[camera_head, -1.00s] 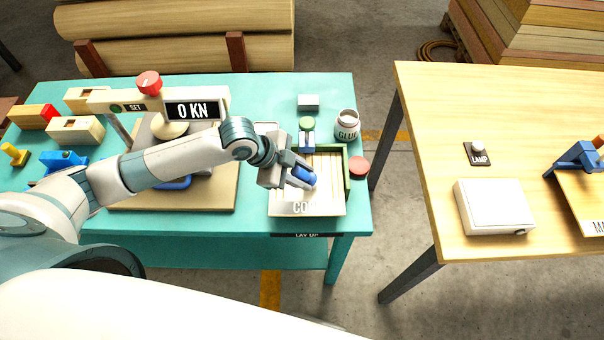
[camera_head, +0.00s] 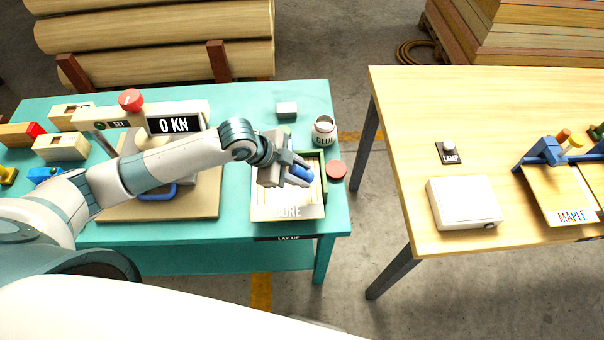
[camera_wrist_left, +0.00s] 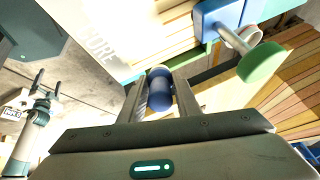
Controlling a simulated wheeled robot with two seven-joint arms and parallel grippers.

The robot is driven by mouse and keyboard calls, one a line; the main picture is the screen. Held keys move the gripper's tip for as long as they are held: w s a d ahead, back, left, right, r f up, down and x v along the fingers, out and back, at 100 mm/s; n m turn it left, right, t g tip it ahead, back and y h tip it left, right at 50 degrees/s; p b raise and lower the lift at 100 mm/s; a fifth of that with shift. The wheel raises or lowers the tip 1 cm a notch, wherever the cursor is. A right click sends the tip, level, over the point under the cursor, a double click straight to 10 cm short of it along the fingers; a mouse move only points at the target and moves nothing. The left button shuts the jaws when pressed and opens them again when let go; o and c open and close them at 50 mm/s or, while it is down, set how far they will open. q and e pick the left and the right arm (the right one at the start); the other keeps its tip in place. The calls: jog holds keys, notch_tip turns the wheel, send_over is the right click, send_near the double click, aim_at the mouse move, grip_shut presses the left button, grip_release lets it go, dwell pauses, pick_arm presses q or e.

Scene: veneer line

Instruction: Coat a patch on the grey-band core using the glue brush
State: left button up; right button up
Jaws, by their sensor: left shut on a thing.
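My left gripper (camera_head: 290,172) is shut on a blue cylinder, apparently the glue brush (camera_head: 302,174). It hangs over the right part of the core tray (camera_head: 323,185). In the left wrist view the brush (camera_wrist_left: 158,88) sits between the fingers; its bristles are hidden. Pale core sheet (camera_head: 265,196) shows beside the gripper, above the CORE label. I cannot make out a grey band or whether the brush touches. The glue jar (camera_head: 324,131) stands open behind the tray. My right gripper (camera_wrist_left: 45,83) shows small in the left wrist view, its prongs apart.
A blue block (camera_wrist_left: 222,18) with a green-ended pin (camera_wrist_left: 262,63) stands close by the tray. The 0 KN press (camera_head: 175,124) is left. A gap separates the wooden table (camera_head: 400,130).

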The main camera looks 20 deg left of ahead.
aim_at(302, 169)
pick_arm(q)
notch_tip(302, 169, up, 2)
jog(key=shift+d+r+p, duration=0.1)
jog(key=shift+p, duration=0.55)
jog(key=shift+w+r, duration=0.15)
jog(key=shift+r, duration=0.1)
jog(key=shift+r+p, duration=0.4)
jog(key=shift+r, duration=0.2)
jog(key=shift+s+r, duration=0.2)
pick_arm(e)
jog(key=s+r, duration=0.1)
jog(key=a+r, duration=0.1)
jog(key=r, duration=0.1)
jog(key=shift+s, duration=0.4)
pick_arm(q)
jog(key=shift+w, duration=0.1)
pick_arm(e)
jog(key=shift+w+d+f, duration=0.1)
jog(key=shift+d, duration=0.3)
pick_arm(q)
jog(key=shift+f, duration=0.1)
